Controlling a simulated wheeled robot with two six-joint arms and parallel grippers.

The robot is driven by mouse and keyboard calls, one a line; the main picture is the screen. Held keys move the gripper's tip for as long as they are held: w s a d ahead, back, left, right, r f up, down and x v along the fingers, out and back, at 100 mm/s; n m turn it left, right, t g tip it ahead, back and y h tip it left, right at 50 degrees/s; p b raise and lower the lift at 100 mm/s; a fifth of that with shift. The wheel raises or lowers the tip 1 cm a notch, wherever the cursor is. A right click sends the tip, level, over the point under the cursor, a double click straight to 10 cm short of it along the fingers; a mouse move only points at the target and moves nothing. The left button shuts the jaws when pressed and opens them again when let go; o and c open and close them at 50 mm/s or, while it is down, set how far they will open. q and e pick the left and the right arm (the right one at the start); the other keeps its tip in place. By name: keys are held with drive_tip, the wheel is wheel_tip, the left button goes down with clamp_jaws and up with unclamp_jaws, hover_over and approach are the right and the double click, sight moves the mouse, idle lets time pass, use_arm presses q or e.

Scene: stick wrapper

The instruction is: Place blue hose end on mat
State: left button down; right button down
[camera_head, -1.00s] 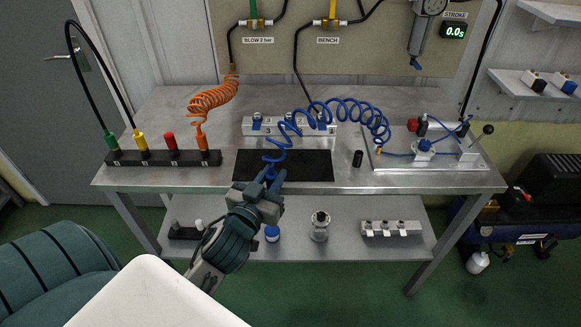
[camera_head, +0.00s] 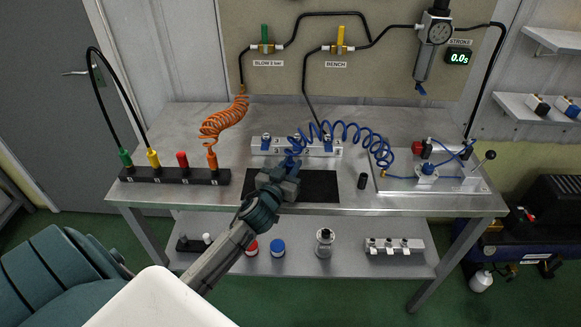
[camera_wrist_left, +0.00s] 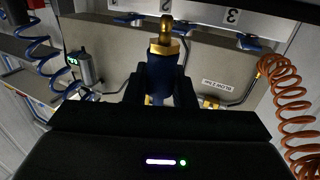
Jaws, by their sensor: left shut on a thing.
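The blue coiled hose (camera_head: 352,133) runs from the unit at the right of the bench to my left gripper (camera_head: 289,165). In the left wrist view my left gripper (camera_wrist_left: 161,90) is shut on the blue hose end (camera_wrist_left: 160,66), a blue body with a brass tip pointing up in the picture. The black mat (camera_head: 318,186) lies flat near the bench's front edge. In the head view the gripper is over the mat's back left part and hides the hose end; I cannot tell its height. My right gripper is out of view.
A silver manifold block (camera_head: 318,148) stands behind the mat. A black rack (camera_head: 174,176) with coloured plugs and the orange coiled hose (camera_head: 223,121) is at left.

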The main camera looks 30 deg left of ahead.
use_arm(q)
drive_tip(key=shift+f, duration=0.6)
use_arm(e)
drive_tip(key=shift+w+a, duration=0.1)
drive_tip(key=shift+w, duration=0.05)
use_arm(q)
drive_tip(key=shift+f+b, duration=0.25)
drive_tip(key=shift+b, duration=0.05)
drive_tip(key=c, duration=1.2)
unclamp_jaws()
drive_tip(key=shift+r, duration=0.15)
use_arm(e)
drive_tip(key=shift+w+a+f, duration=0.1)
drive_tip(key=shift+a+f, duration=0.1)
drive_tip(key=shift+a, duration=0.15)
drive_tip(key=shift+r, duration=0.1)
